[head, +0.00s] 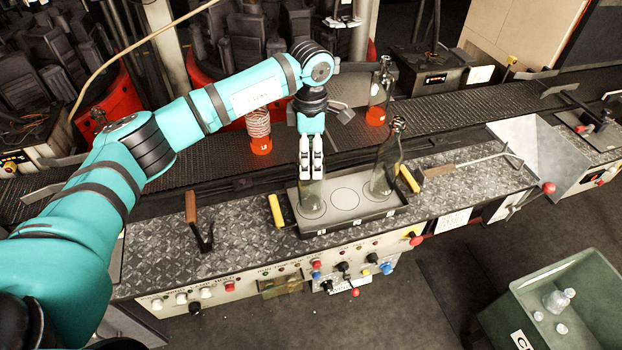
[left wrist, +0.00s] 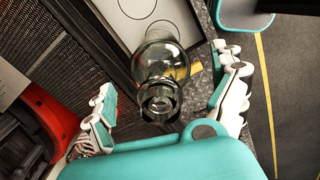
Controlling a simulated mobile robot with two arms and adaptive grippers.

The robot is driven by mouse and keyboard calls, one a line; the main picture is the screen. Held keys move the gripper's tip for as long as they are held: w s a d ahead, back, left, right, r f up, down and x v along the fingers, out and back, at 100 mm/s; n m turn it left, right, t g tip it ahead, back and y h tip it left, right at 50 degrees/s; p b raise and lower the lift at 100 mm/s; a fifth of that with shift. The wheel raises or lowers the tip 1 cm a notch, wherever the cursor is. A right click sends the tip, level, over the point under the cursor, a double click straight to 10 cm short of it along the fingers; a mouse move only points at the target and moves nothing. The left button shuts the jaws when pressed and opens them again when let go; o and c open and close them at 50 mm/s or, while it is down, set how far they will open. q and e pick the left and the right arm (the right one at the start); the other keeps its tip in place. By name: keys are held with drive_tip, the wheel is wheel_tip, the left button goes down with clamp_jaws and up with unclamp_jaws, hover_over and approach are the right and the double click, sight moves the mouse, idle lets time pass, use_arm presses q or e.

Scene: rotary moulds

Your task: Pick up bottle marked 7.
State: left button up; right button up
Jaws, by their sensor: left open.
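A grey tray (head: 345,228) with yellow handles lies on the metal bench and has several marked circles. A clear glass bottle (head: 312,200) stands upright on its left circle, its upper part hidden behind my left gripper (head: 311,170). A second clear bottle (head: 386,165) stands on the right circle; the middle circle is empty. The small tray labels are too small to read surely. In the left wrist view, the open fingers of my left gripper (left wrist: 168,90) stand either side of a bottle (left wrist: 165,65), with gaps visible. My right gripper is not in view.
Two bottles with glowing orange bases, one by the conveyor's left part (head: 260,143) and one further right (head: 377,112), stand behind the bench. A wooden-handled tool (head: 191,208) is left of the tray. A green crate (head: 590,262) with glassware stands at lower right.

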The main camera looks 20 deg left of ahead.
use_arm(q)
drive_tip(key=shift+f, duration=1.25)
drive_tip(key=c, duration=1.8)
drive_tip(key=shift+r, duration=0.1)
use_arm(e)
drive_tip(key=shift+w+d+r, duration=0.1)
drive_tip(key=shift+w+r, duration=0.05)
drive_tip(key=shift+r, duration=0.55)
use_arm(q)
drive_tip(key=shift+w, duration=0.1)
